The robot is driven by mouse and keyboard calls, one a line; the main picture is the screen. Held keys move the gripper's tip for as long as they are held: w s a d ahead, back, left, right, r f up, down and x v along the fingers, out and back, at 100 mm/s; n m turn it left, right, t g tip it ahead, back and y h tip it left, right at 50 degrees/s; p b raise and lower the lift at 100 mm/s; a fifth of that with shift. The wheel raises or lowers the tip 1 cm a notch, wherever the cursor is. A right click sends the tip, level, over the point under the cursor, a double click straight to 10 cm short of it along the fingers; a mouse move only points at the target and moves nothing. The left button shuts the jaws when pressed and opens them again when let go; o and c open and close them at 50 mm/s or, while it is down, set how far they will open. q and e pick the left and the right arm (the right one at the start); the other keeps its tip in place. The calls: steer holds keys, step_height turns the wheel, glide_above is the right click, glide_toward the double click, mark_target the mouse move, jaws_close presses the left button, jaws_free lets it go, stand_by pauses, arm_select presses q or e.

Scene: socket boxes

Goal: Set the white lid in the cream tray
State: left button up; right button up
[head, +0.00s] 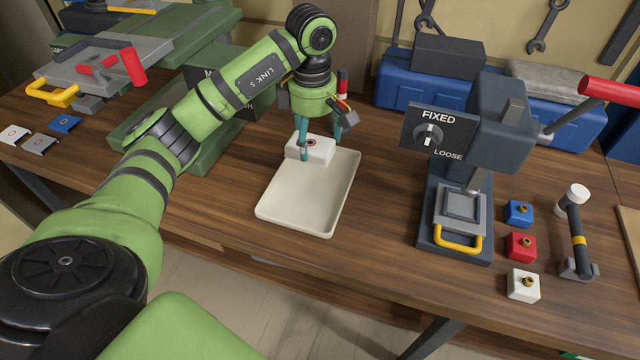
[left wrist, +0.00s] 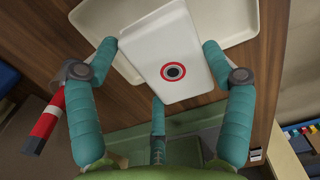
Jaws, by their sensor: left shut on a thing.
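The white lid (head: 312,150) is a pale block with a red ring around a dark hole on its face; the ring shows clearly in the left wrist view, where the lid (left wrist: 165,40) sits between the teal fingers. My left gripper (head: 318,140) is shut on the lid at the far edge of the cream tray (head: 300,200). The tray is shallow, with an empty floor in front of the lid. The lid overlaps the tray's far rim in the head view; I cannot tell if it touches the tray. My right gripper is out of view.
A press with a FIXED/LOOSE dial (head: 428,135) stands right of the tray. Blue (head: 519,213), red (head: 521,246) and white (head: 523,285) socket boxes sit beside it. Flat white, grey and blue pieces lie far left. Table between tray and press is clear.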

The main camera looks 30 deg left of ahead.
mark_target(314, 181)
arm_select(q)
step_height(314, 181, down, 10)
steer(key=shift+a+r+p, duration=0.1)
steer(key=shift+r+p, duration=0.05)
steer(key=shift+p, duration=0.75)
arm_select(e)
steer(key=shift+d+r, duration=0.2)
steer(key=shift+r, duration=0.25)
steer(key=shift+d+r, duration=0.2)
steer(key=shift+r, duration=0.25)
arm_select(q)
steer(key=shift+f, duration=0.25)
steer(key=o, duration=1)
steer(key=shift+r, duration=0.1)
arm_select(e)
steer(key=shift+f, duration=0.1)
arm_select(q)
steer(key=shift+o, duration=0.2)
steer(key=shift+r, duration=0.45)
step_height(314, 181, up, 11)
steer(key=shift+r+b, duration=0.2)
steer(key=shift+b, duration=0.75)
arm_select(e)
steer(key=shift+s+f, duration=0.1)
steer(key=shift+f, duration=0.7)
